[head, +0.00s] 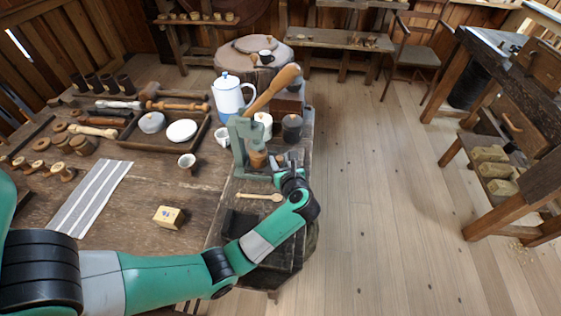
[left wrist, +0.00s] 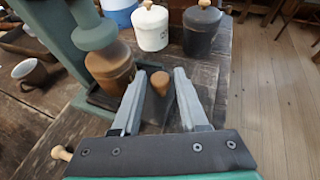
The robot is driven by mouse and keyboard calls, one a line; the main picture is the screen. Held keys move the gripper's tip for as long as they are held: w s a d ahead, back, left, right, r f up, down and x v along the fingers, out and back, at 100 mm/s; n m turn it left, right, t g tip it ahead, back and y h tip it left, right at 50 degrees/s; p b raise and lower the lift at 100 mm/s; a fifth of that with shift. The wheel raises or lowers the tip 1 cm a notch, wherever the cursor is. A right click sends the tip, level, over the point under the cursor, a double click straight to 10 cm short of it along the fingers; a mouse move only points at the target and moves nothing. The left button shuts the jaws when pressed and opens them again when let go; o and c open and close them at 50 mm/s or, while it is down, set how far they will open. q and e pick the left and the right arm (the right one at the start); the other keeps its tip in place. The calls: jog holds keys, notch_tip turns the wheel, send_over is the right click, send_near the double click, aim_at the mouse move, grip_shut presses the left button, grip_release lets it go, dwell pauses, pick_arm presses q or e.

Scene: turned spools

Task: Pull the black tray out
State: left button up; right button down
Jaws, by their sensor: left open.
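A green press (head: 241,150) stands near the table's right edge with a long wooden lever. Its green frame also shows in the left wrist view (left wrist: 50,35). A dark, flat piece (left wrist: 102,99) at the press's foot appears to be the black tray; most of it is hidden. A wooden pot (left wrist: 110,68) stands over it. A small wooden knob (left wrist: 160,82) shows between my left fingertips; I cannot tell what it is fixed to. My left gripper (head: 284,160) is open around the knob, with no clear contact. My right gripper is not in view.
A white lidded jar (left wrist: 150,28) and a dark lidded jar (left wrist: 200,30) stand just beyond the fingers. A cup (head: 187,161) and a wooden block (head: 169,216) stand leftward. Open floor lies right.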

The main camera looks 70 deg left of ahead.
pick_arm(q)
grip_shut()
dwell(1.4)
